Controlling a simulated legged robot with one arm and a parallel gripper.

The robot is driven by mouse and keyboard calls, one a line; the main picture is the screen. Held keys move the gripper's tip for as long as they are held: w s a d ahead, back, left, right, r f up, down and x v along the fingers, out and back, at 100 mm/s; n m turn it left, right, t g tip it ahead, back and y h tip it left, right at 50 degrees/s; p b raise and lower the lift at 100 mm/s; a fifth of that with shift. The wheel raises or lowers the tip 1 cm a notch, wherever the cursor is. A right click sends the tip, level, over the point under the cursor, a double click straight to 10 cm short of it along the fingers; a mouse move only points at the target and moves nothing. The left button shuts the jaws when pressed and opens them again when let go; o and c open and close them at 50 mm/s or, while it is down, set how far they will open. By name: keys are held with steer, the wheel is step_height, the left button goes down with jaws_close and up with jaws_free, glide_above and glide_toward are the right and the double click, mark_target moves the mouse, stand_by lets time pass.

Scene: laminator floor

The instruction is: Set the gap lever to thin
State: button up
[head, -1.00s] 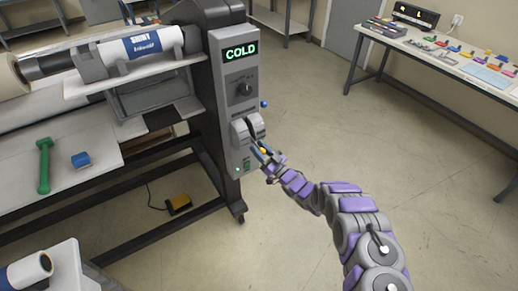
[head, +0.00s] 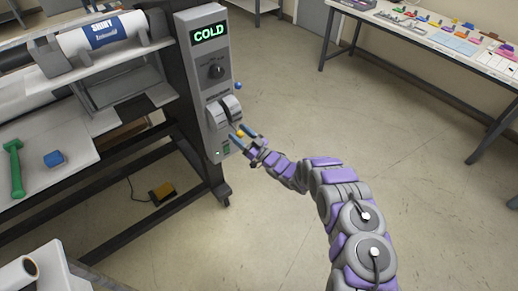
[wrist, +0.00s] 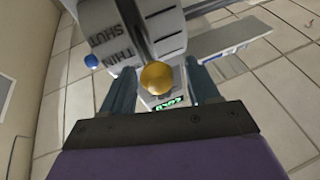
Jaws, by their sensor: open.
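The gap lever's grey curved housing (head: 224,111) sits on the front of the laminator's control panel, below the dial. Its yellow ball knob (head: 240,134) sticks out towards my gripper. In the wrist view, the housing (wrist: 112,35) shows the words THIN and SHUT, and the yellow knob (wrist: 156,77) is in front of it. My gripper (wrist: 161,82) is open, with one finger on each side of the knob and visible gaps between. The head view also shows my gripper (head: 240,133) at the knob. Which setting the lever stands at cannot be told.
The panel display (head: 209,32) reads COLD, with a dial (head: 216,71) below it. A blue ball (head: 238,86) sticks out at the panel's right edge. A worktable (head: 400,30) stands at the back right. The floor between is clear.

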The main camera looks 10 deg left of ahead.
steer(key=p+v, duration=0.1)
steer(key=v, duration=1.4)
steer(key=shift+d, duration=0.3)
